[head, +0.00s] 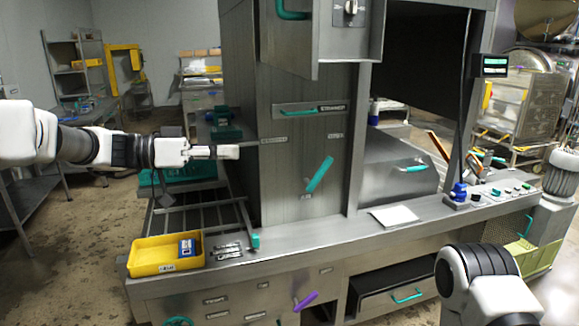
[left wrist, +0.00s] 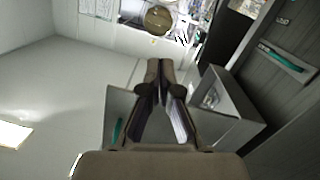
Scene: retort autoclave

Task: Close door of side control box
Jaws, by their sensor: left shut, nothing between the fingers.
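The side control box (head: 350,45) is at the top middle of the head view, cut by the frame edge. A switch plate with a black knob shows in it. A grey panel with a teal handle (head: 293,12), apparently its swung-out door, is at its left. In the left wrist view the box (left wrist: 238,105) is right of the fingers, and the door (left wrist: 118,105) is partly hidden behind them. My left gripper (head: 236,152) is shut and empty, left of the cabinet and below the box. Its fingers also show in the wrist view (left wrist: 160,66). My right gripper is out of view.
The steel cabinet wall has a labelled slot with a teal handle (head: 297,111) and a teal lever (head: 319,175). A yellow tray (head: 150,262) stands on the counter below. A roller rack (head: 200,222) lies beneath my left arm. Open room is left of the cabinet.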

